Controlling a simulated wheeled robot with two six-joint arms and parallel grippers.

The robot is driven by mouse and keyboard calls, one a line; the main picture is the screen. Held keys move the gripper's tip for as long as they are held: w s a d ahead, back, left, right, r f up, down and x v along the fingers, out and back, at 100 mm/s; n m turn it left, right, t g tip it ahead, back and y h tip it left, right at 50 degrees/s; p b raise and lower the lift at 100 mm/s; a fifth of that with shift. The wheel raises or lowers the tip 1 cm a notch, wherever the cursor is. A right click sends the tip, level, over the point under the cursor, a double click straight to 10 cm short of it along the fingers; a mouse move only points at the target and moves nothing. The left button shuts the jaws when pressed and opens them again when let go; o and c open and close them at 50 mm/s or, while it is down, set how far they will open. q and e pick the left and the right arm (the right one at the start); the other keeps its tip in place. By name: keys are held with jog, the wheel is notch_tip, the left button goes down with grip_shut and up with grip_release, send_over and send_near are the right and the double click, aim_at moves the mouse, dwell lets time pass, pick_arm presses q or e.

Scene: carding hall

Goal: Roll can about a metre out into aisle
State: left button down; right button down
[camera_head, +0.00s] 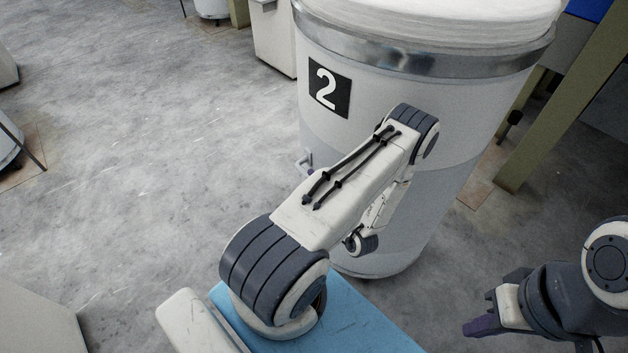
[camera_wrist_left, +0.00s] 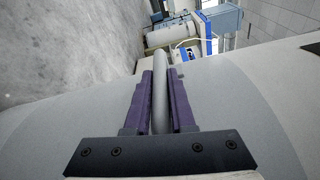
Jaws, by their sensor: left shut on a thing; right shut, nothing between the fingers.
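The can (camera_head: 400,100) is a large pale grey drum with a metal band, a black "2" label and white material heaped at its top. It stands upright on the floor in front of me. In the left wrist view the purple fingers of my left gripper (camera_wrist_left: 160,90) are shut on a grey handle bar (camera_wrist_left: 160,65), against the can wall (camera_wrist_left: 60,135). My right gripper (camera_head: 478,327) is shut and empty at the lower right, apart from the can.
Bare grey concrete floor (camera_head: 150,130) lies open left of the can. A pale cabinet (camera_head: 273,35) stands behind it. An olive post (camera_head: 565,100) stands close on its right. Other pale equipment edges in at the far left.

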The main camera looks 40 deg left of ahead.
pick_arm(q)
jog(key=shift+s+f, duration=0.1)
jog(key=shift+s, duration=0.2)
jog(key=c, duration=0.7)
grip_release()
jog(key=shift+d, duration=0.5)
jog(key=v, duration=0.9)
jog(key=shift+s+d+b, duration=0.2)
jog(key=shift+s+b, duration=0.05)
jog(key=shift+b, duration=0.05)
